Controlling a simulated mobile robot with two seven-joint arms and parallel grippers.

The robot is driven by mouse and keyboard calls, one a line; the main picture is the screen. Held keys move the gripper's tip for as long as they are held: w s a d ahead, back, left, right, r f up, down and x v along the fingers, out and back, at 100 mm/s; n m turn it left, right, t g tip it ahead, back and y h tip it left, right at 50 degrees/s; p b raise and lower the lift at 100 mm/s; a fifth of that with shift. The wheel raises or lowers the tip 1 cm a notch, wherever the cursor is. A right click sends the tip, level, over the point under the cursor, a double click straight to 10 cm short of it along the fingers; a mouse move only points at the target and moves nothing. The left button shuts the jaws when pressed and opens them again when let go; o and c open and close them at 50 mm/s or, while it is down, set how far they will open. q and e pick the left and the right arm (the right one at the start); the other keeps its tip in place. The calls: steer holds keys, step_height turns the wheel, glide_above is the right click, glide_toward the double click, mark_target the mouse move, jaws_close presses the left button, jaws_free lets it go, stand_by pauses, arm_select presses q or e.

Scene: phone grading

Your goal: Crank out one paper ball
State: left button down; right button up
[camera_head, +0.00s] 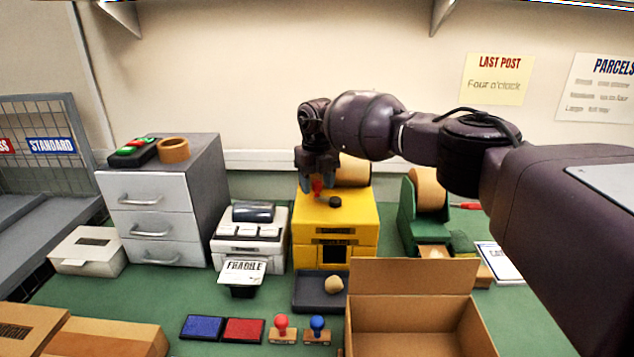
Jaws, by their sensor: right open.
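The yellow machine (335,225) stands at the middle of the bench, with a brown paper roll (353,170) at its back. Its crank lies on top, with a black hub (335,201) and a red knob (318,188). My right gripper (318,184) points down over the machine, open, with its fingertips at the red knob; I cannot tell whether they touch it. A crumpled tan paper ball (334,285) lies in the dark tray (309,291) in front of the machine's opening. My left gripper is not in view.
An open cardboard box (415,278) stands front right of the tray. A white label printer (249,235) is left of the machine, and a green tape dispenser (412,215) is right. Stamps and ink pads (243,329) lie in front.

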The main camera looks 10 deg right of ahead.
steer(key=shift+r, duration=0.1)
step_height(320, 180, up, 11)
stand_by(0.5)
steer(key=shift+f, duration=0.25)
stand_by(1.5)
